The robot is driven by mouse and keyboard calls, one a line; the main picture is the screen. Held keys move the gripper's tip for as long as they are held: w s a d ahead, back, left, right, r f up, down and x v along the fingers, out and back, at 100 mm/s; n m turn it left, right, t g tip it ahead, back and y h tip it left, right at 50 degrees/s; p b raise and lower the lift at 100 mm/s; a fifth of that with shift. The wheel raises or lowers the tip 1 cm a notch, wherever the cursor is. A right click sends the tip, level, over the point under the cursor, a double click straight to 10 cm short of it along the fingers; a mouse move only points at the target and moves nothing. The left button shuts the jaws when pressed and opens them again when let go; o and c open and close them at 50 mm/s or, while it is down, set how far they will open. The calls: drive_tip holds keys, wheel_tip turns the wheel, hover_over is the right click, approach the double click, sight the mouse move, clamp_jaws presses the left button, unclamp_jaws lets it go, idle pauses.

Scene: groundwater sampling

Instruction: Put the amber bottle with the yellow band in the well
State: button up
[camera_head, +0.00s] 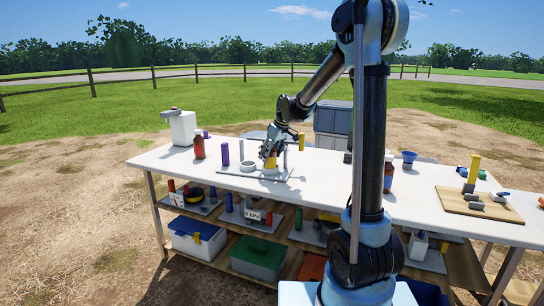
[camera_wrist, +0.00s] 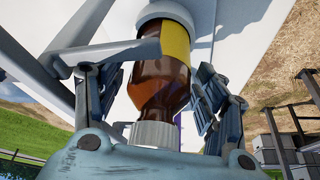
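The amber bottle with the yellow band (camera_head: 270,161) stands upright with its base in a white ring-shaped well (camera_head: 270,172) on a grey plate (camera_head: 254,176). In the wrist view the bottle (camera_wrist: 158,88) shows its white cap close to my palm and its yellow band at the far end, by the white ring (camera_wrist: 168,11). My gripper (camera_head: 272,148) is above and around the bottle's upper part. In the wrist view its fingers (camera_wrist: 155,92) are spread on both sides, apparently clear of the glass. The bottle's base is hidden inside the ring.
Another white ring (camera_head: 248,163) sits left on the same plate, with a purple cylinder (camera_head: 225,154) beyond it. An amber bottle with red (camera_head: 199,147) stands at left, another with blue (camera_head: 388,176) at right. A wooden board (camera_head: 478,206) lies at the right end.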

drive_tip(key=shift+r, duration=0.15)
drive_tip(key=v, duration=1.1)
drive_tip(key=s+d+m+h, duration=0.1)
drive_tip(key=s+d+m, duration=0.2)
drive_tip(key=s+d, duration=0.65)
drive_tip(key=s+d+f+m+h, duration=0.1)
drive_tip(key=s+d+f, duration=0.3)
drive_tip(key=s, duration=0.5)
drive_tip(key=s+d+f+m+h, duration=0.1)
drive_tip(key=s+d+f+m, duration=0.3)
drive_tip(key=s+f, duration=0.4)
drive_tip(key=s+d+f+m, duration=0.2)
drive_tip(key=s+d+f, duration=0.2)
drive_tip(key=s, duration=0.7)
wheel_tip(320, 180, down, 2)
drive_tip(key=shift+s+f+m+g+h, duration=0.2)
drive_tip(key=shift+s+m+g+h, duration=0.1)
drive_tip(key=shift+s+h, duration=0.1)
drive_tip(key=shift+w, duration=0.1)
drive_tip(key=shift+w+f, duration=0.2)
drive_tip(key=shift+w, duration=0.35)
